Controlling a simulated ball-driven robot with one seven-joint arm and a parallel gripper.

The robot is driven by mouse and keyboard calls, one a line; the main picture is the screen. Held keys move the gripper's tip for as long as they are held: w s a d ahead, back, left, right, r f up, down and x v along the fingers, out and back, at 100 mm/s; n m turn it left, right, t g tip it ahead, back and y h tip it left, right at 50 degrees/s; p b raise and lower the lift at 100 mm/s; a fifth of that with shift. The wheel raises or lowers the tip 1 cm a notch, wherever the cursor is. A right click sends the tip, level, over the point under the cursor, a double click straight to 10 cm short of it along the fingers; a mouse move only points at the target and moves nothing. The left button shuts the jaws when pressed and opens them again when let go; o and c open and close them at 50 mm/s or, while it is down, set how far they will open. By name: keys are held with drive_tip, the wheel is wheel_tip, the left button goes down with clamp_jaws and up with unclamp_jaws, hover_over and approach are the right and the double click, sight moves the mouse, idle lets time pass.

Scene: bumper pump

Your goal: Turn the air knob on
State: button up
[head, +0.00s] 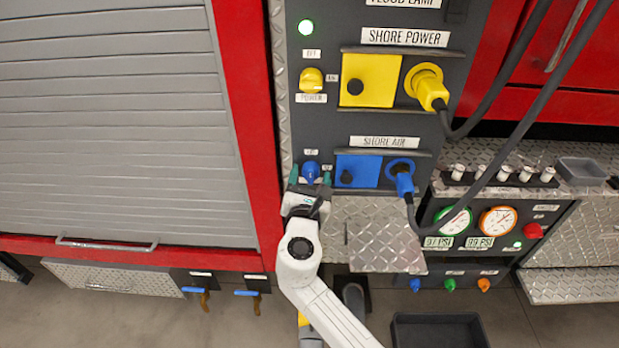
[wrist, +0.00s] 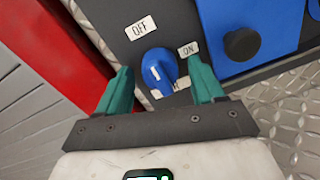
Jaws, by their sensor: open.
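The blue air knob (head: 311,171) sits on the dark panel below the SHORE AIR label (head: 385,142). In the wrist view the knob (wrist: 158,70) has a white pointer mark, with an OFF label (wrist: 140,28) above left and an ON label (wrist: 188,49) above right. The mark seems to lie nearer the OFF side. My gripper (head: 310,180) is at the knob from below. In the wrist view my gripper (wrist: 160,88) is open, its green fingers on either side of the knob's lower part. I cannot tell whether they touch it.
A blue cover (head: 358,170) with a dark button and a blue plug (head: 402,178) with a hanging cable are right of the knob. The yellow power knob (head: 311,80) is above. A red frame (head: 250,120) and grey shutter (head: 110,120) stand left. A diamond-plate ledge (head: 385,245) is below.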

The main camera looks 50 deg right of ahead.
drive_tip(key=shift+c, duration=0.2)
drive_tip(key=c, duration=1)
drive_tip(key=shift+m, duration=0.4)
drive_tip(key=m+b, duration=0.2)
drive_tip(key=m, duration=0.1)
drive_tip(key=shift+f+m, duration=0.1)
drive_tip(key=shift+m, duration=0.2)
drive_tip(key=m+b, duration=0.2)
drive_tip(key=m, duration=0.2)
drive_tip(key=shift+y+b, duration=0.3)
drive_tip(key=shift+b, duration=0.05)
drive_tip(key=m+b, duration=0.2)
drive_tip(key=m, duration=0.2)
drive_tip(key=shift+m+y+b, duration=0.3)
drive_tip(key=shift+m+b, duration=0.1)
drive_tip(key=shift+m+t+b, duration=0.3)
drive_tip(key=shift+m+b, duration=1.1)
drive_tip(key=shift+m, duration=0.7)
